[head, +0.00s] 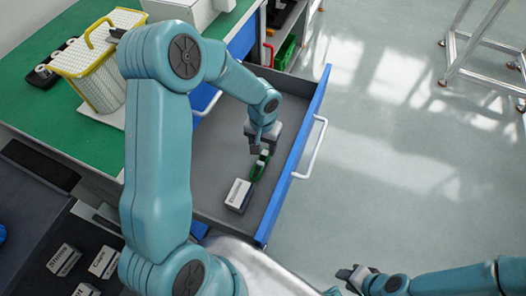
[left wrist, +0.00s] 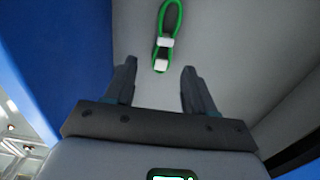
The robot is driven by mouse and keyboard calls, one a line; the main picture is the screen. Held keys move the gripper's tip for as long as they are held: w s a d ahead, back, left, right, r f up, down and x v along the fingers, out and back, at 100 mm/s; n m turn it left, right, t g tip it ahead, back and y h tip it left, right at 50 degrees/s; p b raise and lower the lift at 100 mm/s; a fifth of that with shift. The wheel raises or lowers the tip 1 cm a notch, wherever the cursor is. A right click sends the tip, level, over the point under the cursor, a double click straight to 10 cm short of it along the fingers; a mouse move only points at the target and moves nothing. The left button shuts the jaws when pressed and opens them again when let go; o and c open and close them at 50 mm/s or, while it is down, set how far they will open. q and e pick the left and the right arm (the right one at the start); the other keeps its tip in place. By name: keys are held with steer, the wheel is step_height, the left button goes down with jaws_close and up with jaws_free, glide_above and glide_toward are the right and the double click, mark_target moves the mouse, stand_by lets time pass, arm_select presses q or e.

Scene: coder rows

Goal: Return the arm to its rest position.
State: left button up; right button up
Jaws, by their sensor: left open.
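My left gripper (head: 259,148) hangs over the open drawer (head: 215,165), its arm coming in from the left. In the left wrist view its two fingers (left wrist: 159,78) stand apart with nothing between them. A green looped cable (head: 257,170) with white ends lies on the drawer floor, close to the gripper in the head view. In the left wrist view the cable (left wrist: 171,18) lies beyond the fingertips, apart from them. My right gripper (head: 352,277) is low at the bottom, over the floor; its finger opening is unclear.
A white-and-dark box (head: 239,194) lies in the drawer near the cable. The drawer has a blue front (head: 300,150) and a pale handle (head: 313,150). A yellow-rimmed basket (head: 92,65) stands on the green worktop (head: 40,115). Several labelled boxes (head: 64,260) sit lower left.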

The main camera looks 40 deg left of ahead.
arm_select(q)
steer(key=shift+r, duration=1.1)
